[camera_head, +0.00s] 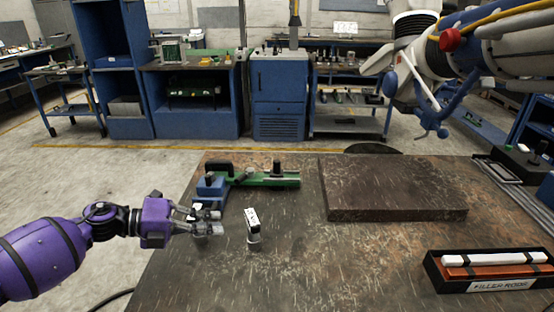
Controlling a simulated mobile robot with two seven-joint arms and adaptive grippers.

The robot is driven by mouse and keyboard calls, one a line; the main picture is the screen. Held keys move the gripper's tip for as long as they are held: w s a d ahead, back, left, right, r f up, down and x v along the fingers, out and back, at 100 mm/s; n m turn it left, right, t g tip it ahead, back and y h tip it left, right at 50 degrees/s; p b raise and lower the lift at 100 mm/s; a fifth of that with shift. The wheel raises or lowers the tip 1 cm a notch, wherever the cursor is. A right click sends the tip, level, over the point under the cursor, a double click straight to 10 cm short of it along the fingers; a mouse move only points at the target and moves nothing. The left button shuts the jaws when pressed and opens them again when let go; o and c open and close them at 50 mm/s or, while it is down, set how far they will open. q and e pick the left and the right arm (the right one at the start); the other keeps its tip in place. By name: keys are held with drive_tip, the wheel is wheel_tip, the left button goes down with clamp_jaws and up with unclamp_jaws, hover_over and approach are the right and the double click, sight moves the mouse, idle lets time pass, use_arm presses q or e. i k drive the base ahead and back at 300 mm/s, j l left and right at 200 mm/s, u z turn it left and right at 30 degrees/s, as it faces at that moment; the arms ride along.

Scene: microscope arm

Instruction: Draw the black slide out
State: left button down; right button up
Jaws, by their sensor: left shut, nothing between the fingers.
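A device with a blue block (211,186) and a green rail (270,180) lies at the back left of the table. A black piece (219,168) shows at its left end, above the blue block, and looks like the black slide. A black knob (277,168) stands up near the rail's right end. My left gripper (204,226), on a purple arm, is shut and empty just in front of the blue block. Its fingers overlap the block's lower front in the picture, so I cannot tell whether they touch it. My right gripper is not recognisable in view.
A thick dark slab (390,190) lies right of the device. A black tray labelled filler rods (488,272) is at front right. A white and blue arm (500,45) hangs at upper right.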

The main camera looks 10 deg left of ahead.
sight(276, 172)
drive_tip(key=i+j+z, duration=0.15)
drive_tip(key=i, duration=0.2)
drive_tip(key=i+z, duration=0.1)
drive_tip(key=i, duration=0.25)
drive_tip(key=i+j, duration=0.1)
drive_tip(key=j, duration=0.15)
drive_tip(key=i+j, duration=0.1)
drive_tip(key=j, duration=0.1)
